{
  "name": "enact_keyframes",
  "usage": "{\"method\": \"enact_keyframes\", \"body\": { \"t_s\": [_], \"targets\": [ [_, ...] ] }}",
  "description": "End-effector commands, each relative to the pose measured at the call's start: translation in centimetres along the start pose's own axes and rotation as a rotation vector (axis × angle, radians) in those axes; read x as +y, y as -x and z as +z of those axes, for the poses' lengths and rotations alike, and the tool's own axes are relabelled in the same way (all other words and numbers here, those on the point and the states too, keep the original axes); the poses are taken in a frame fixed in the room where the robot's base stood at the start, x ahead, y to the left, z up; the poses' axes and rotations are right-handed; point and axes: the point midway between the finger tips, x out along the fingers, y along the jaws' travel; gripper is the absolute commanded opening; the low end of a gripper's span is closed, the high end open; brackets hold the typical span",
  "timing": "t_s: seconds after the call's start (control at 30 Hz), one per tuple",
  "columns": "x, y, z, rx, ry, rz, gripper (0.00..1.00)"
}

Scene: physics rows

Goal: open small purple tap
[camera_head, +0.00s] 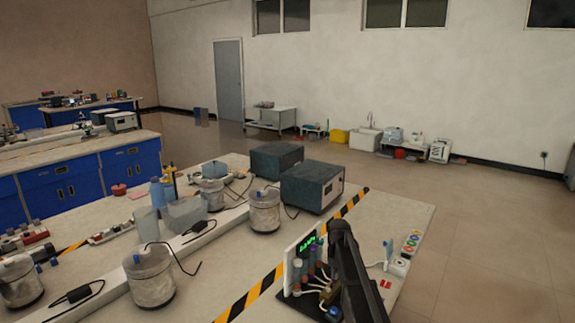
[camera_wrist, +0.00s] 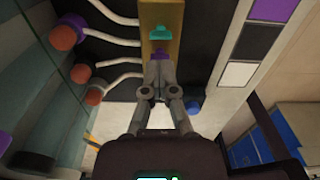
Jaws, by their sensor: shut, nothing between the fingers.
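In the wrist view my gripper (camera_wrist: 160,64) is shut and empty. Its fingertips point at a yellow block (camera_wrist: 177,15) that carries small coloured taps. A small purple tap (camera_wrist: 159,52) shows right at the fingertips, partly covered by them; I cannot tell whether they touch it. A teal tap (camera_wrist: 160,33) sits just beyond it on the same block. In the head view the tap rig (camera_head: 303,255) stands at the front of the bench, partly hidden by my dark arm. The purple tap cannot be made out there.
White tubes run from the block to reddish round ends (camera_wrist: 63,37) at the left in the wrist view. A blue knob (camera_wrist: 193,107) lies right of the fingers. Glass vessels (camera_head: 149,275) and grey boxes (camera_head: 312,185) stand on the bench (camera_head: 412,215). Floor at the right is clear.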

Motion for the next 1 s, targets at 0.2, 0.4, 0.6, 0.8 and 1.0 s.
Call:
{"method": "enact_keyframes", "body": {
  "t_s": [0.2,0.4,0.6,0.8,1.0],
  "targets": [
    [0.00,0.00,0.00,0.000,0.141,0.000,0.00],
    [0.00,0.00,0.00,0.000,0.173,0.000,0.00],
    [0.00,0.00,0.00,0.000,0.171,0.000,0.12],
    [0.00,0.00,0.00,0.000,0.171,0.000,0.19],
    [0.00,0.06,0.00,0.000,0.170,0.000,0.19]
  ]
}}
